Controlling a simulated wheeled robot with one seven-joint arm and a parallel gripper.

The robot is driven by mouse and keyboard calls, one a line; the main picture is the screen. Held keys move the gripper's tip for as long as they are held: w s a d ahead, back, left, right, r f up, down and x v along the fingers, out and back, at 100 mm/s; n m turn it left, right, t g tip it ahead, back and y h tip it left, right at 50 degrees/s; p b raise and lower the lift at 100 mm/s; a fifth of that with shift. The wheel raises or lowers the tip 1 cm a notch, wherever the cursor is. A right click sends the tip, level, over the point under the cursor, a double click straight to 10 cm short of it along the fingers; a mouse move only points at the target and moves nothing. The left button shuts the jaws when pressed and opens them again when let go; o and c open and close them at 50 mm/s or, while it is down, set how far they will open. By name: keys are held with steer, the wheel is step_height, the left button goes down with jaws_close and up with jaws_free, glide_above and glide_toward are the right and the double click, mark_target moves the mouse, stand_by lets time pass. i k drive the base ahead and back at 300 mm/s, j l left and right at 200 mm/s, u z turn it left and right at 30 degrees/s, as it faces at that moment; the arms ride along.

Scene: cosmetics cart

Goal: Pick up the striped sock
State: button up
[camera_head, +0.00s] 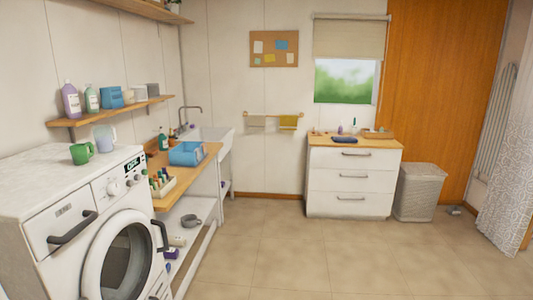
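I cannot make out a striped sock for certain. A dark blue, soft-looking item (344,140) lies on the wooden top of the white drawer unit (352,182) across the room, but it is too small to tell whether it is a sock or striped. A small grey item (454,211) lies on the floor right of the laundry basket (419,192), also too small to name. My gripper is not in view.
A curtain (509,200) hangs at right.

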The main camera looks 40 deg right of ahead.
mark_target(198, 149)
steer(key=z, duration=0.8)
steer(key=j+u, duration=0.15)
steer(key=u, duration=2.05)
steer(key=z, duration=2.2)
steer(key=i+l+u, duration=0.25)
steer(key=i, duration=0.3)
steer(key=i+l+u, duration=0.25)
steer(key=i, duration=0.25)
steer(key=i+l+u, duration=0.25)
steer(key=i, duration=0.25)
